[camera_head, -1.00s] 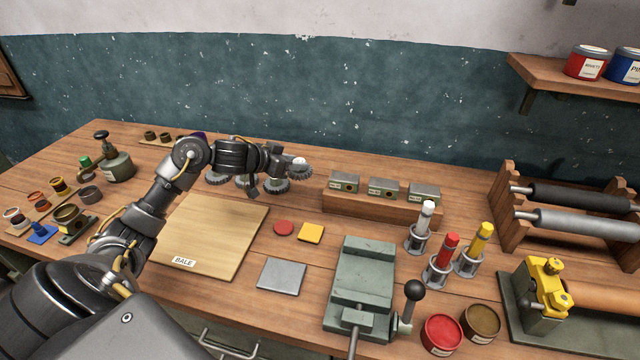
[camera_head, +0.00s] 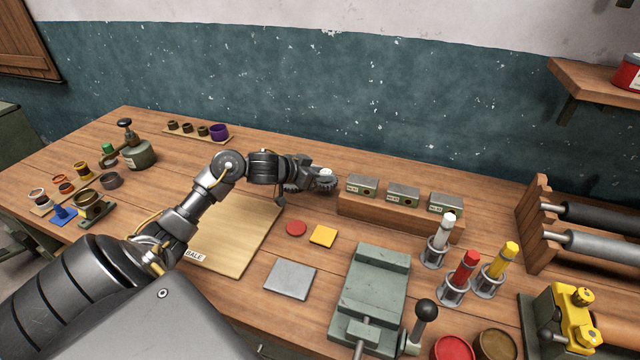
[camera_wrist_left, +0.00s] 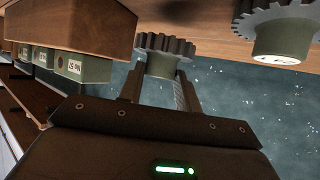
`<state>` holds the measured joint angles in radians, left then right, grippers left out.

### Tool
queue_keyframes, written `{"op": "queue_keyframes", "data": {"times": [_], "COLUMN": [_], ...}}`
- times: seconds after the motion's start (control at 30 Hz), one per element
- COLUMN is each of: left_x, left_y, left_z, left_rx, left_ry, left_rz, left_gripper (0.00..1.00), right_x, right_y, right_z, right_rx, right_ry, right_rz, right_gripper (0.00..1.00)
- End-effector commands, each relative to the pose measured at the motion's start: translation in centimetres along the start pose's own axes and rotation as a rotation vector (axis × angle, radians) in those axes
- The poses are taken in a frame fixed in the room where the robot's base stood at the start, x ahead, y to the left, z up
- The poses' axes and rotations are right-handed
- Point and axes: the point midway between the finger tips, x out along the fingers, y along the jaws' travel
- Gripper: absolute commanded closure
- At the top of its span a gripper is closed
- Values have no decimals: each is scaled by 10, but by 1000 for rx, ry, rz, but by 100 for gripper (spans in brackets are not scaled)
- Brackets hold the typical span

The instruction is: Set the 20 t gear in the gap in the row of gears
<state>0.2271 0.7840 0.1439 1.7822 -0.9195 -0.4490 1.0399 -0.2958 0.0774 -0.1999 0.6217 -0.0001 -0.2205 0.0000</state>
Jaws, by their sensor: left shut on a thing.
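My left gripper (camera_head: 312,181) reaches in above the back of the bench, left of the wooden block with grey boxes. It is shut on a dark toothed gear (camera_head: 327,185) with a pale-topped hub. In the left wrist view its two fingers (camera_wrist_left: 160,88) stand on either side of the green-grey hub, with the toothed gear (camera_wrist_left: 165,44) beyond. I cannot read this gear's label. Another gear (camera_wrist_left: 277,22) with a labelled hub stands apart at the right of that view. In the head view a gear (camera_head: 292,188) shows partly below my gripper; the rest of the row and the gap are hidden.
The wooden block (camera_head: 400,216) with several grey labelled boxes stands close right of the held gear. A wooden board (camera_head: 235,235) lies in front, under my arm. A red disc (camera_head: 296,228), a yellow square (camera_head: 322,235) and a green vice (camera_head: 372,290) are nearer.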

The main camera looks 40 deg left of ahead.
Motion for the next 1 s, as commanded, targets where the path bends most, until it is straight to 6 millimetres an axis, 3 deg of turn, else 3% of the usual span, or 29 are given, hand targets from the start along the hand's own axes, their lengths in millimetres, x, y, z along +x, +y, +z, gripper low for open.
{"op": "queue_keyframes", "data": {"times": [0.27, 0.67, 0.7, 0.87, 1.0], "left_x": [16, 18, 19, 18, 18], "left_y": [0, 0, 1, 1, 1], "left_z": [30, 34, 36, 35, 35], "left_rx": [-3, -1, -1, -1, -1], "left_ry": [0, 0, -3, -3, -3], "left_rz": [1, 1, 1, 1, 1], "left_gripper": [100, 100, 65, 45, 45], "right_x": [0, 0, 1, 0, 0], "right_y": [2, 2, 2, 2, 2], "right_z": [3, 5, 5, 5, 5], "right_rx": [-1, -2, -2, -2, -1], "right_ry": [-3, -6, -6, -6, -7], "right_rz": [2, 2, 2, 2, 2], "right_gripper": [100, 100, 100, 100, 100]}}
